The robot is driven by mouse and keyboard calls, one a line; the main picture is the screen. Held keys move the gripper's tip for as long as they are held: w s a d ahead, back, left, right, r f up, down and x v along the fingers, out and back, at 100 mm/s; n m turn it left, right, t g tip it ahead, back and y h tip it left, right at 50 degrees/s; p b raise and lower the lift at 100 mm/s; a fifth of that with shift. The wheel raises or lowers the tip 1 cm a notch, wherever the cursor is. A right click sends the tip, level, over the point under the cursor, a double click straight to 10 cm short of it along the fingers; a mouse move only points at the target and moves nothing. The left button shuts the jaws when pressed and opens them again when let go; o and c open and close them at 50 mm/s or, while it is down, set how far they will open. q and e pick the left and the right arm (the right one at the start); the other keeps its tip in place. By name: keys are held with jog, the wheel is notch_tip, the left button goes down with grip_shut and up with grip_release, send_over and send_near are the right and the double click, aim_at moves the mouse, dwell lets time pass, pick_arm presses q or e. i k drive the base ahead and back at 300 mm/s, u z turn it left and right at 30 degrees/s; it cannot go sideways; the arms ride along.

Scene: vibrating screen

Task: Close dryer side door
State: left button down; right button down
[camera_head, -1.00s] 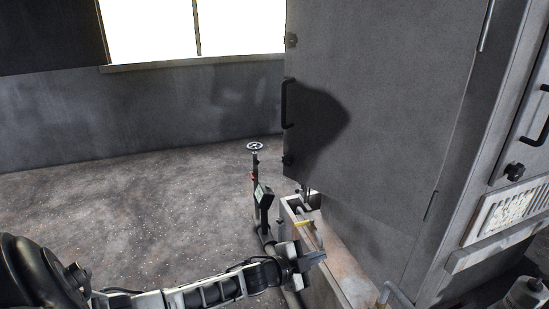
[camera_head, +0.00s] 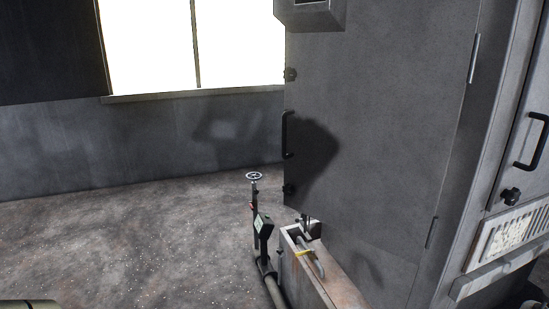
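The dryer side door (camera_head: 385,120) is a large grey panel filling the centre-right of the head view. The left edge stands free against the background; I cannot tell exactly how far the door is swung. Neither of my grippers is in view. A dark shadow falls on the door beside the handle.
A low metal trough (camera_head: 318,280) lies beneath the door. A grey box (camera_head: 310,14) shows at the top.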

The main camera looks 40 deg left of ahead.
aim_at(373, 104)
jog(key=z, duration=0.6)
jog(key=k, duration=0.2)
jog(key=u, duration=1.55)
jog(key=i, duration=1.1)
jog(key=z, duration=0.55)
